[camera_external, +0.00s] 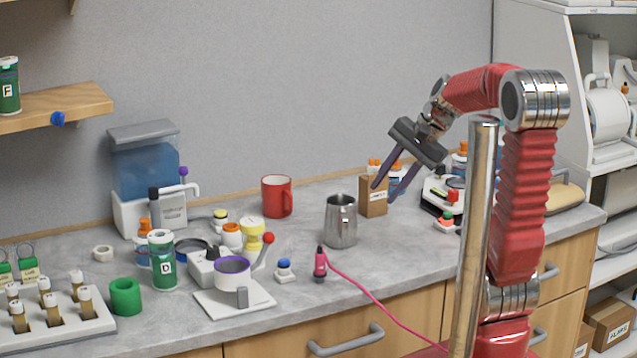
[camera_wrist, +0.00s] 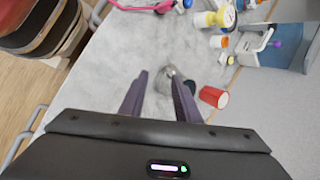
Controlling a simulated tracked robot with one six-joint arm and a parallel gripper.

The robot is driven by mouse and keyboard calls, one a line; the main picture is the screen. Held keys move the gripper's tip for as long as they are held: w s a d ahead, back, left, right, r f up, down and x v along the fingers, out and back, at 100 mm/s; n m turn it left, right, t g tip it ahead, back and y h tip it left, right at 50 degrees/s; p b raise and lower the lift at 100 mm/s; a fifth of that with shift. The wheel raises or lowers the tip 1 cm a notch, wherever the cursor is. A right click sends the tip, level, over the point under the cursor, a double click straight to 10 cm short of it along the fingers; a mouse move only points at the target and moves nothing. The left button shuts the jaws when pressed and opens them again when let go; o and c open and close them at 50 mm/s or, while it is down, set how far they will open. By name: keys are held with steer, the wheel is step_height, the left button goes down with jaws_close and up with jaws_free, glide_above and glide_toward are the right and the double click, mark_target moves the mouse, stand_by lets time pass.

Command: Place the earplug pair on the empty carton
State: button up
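A small brown carton (camera_external: 373,196) stands on the grey bench, right of the steel pitcher. Small orange and white pieces (camera_external: 374,164) show at its top edge; I cannot tell whether they are the earplug pair, or on the carton or behind it. I cannot make out the earplug pair for certain in either view. My gripper (camera_external: 384,192) is open, with its two dark purple fingers apart and pointing down, in front of or above the carton's right side. In the wrist view, my gripper (camera_wrist: 156,73) shows nothing held between its fingers. The carton is not recognisable in the wrist view.
The steel pitcher (camera_external: 340,221) and a red mug (camera_external: 277,196) stand left of the carton. A pink tool (camera_external: 320,263) trails a cord across the bench front. Bottles and devices crowd the bench's left half; more items stand right of the carton.

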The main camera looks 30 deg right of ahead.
steer(key=s+f+n+t+h, duration=0.1)
steer(key=s+n+h, duration=0.4)
steer(key=s+n, duration=0.6)
steer(key=shift+s+d+n+t, duration=0.3)
steer(key=shift+s+d, duration=0.05)
steer(key=shift+s, duration=0.55)
